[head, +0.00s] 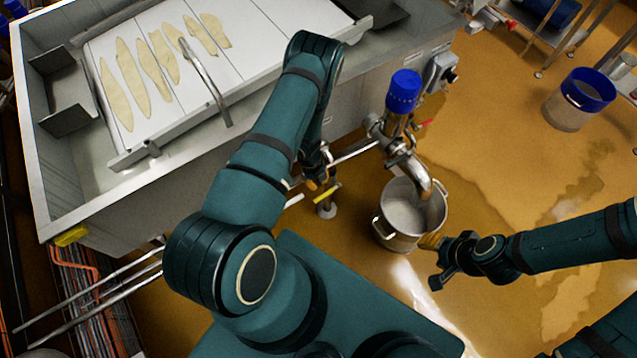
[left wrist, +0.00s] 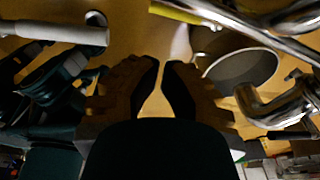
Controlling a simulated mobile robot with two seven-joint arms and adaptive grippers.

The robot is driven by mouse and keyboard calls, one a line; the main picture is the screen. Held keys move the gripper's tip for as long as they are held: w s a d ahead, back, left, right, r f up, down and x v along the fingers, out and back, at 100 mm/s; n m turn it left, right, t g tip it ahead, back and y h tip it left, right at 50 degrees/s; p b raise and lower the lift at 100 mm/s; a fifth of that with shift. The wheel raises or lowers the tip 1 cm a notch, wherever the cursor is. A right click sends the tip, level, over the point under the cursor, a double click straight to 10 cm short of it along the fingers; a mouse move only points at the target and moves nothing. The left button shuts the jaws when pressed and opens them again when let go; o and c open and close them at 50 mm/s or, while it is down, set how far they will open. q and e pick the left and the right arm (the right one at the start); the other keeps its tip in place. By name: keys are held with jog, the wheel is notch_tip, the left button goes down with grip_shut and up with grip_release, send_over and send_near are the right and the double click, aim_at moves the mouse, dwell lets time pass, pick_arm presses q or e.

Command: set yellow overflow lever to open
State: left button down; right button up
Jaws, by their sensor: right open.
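The yellow lever (head: 326,193) is a short bar low beside the vat, above a small round foot on the floor. In the left wrist view its yellow bar (left wrist: 182,11) shows at the top edge. My left gripper (head: 318,180) points down just above and beside it in the head view. In the left wrist view its fingertips (left wrist: 161,62) have a narrow gap with only floor between them, apart from the lever. My right gripper (head: 432,241) is open, by the pot's right side. The head view does not clearly show the left fingertips.
A steel pot (head: 388,234) stands under the outlet pipe (head: 420,174) of a blue-capped valve (head: 403,92). A steel pipe (head: 355,151) runs near my left gripper. The vat (head: 160,195) fills the upper left. Floor at right is wet but mostly clear.

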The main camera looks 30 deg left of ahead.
aim_at(320, 200)
pick_arm(q)
jog(key=b+x, duration=0.1)
jog(key=x, duration=0.3)
jog(key=b+x, duration=0.1)
jog(key=x, duration=0.3)
jog(key=w+a+b+x, duration=0.1)
jog(key=x, duration=0.3)
jog(key=shift+a+f, duration=0.1)
jog(key=shift+a, duration=0.05)
jog(key=shift+s, duration=0.15)
